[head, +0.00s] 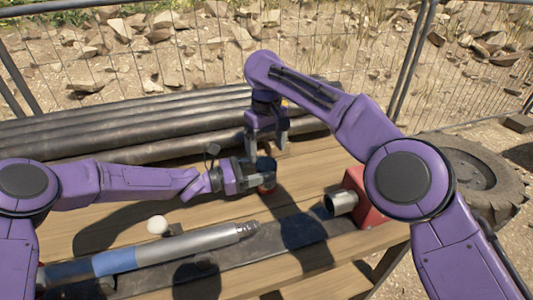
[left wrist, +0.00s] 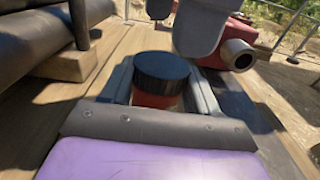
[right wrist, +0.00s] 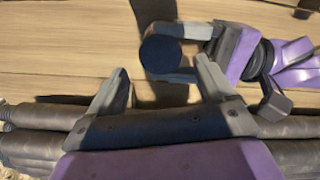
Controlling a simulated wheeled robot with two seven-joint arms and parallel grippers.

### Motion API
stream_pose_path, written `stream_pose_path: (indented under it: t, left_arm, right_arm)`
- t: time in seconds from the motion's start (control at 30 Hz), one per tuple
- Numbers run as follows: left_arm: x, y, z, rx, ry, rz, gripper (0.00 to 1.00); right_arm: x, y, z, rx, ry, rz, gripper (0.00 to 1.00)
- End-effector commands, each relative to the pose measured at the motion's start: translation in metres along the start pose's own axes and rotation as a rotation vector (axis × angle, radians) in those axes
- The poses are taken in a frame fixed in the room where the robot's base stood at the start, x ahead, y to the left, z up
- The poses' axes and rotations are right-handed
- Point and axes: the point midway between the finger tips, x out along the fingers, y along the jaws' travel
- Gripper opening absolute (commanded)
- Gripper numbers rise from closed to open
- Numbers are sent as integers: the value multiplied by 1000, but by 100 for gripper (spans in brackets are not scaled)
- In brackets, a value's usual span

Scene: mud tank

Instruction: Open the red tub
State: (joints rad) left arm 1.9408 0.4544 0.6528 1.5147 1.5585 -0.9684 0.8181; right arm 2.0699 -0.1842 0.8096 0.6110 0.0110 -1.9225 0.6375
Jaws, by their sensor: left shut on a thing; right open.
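The red tub (head: 267,190) is upright over the wooden table, with a wide black lid (left wrist: 160,70) on top; its red body (left wrist: 156,100) shows below the lid in the left wrist view. I cannot tell whether its base touches the boards. My left gripper (head: 258,176) is shut on the tub's body, one finger on each side. My right gripper (head: 267,138) is open and empty, pointing down, above and just behind the tub. In the right wrist view the lid (right wrist: 160,54) lies beyond the open fingertips, apart from them.
Dark pipes (head: 130,125) lie along the table's back. A grey pipe with a blue band (head: 115,262) lies in front, near a white ball (head: 157,225). A red block with a metal cylinder (head: 341,202) stands right. A tyre (head: 470,175) and mesh fence (head: 190,50) are beyond.

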Motion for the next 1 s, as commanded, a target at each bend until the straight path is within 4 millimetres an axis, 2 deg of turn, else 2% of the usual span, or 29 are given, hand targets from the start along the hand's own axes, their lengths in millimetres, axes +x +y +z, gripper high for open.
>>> stream_pose_path:
  t: [0.17, 0.27, 0.6, 0.7, 1.0]
  left_arm:
    - [0, 0, 0, 0, 0, 0, 0]
    - [0, 0, 0, 0, 0, 0, 0]
    - [0, 0, 1, 0, -1, 0, 0]
    - [0, 0, 1, 1, -1, 0, 0]
    - [0, 0, 1, 1, -1, 0, 0]
  right_arm:
    - [-26, 0, 0, 207, 3, 3, 83]
    - [-27, -1, 0, 262, 1, 1, 83]
    - [31, -1, 1, 264, -1, -1, 83]
    - [42, 0, 1, 264, 0, -1, 83]
    - [49, -1, 0, 262, 2, 0, 83]
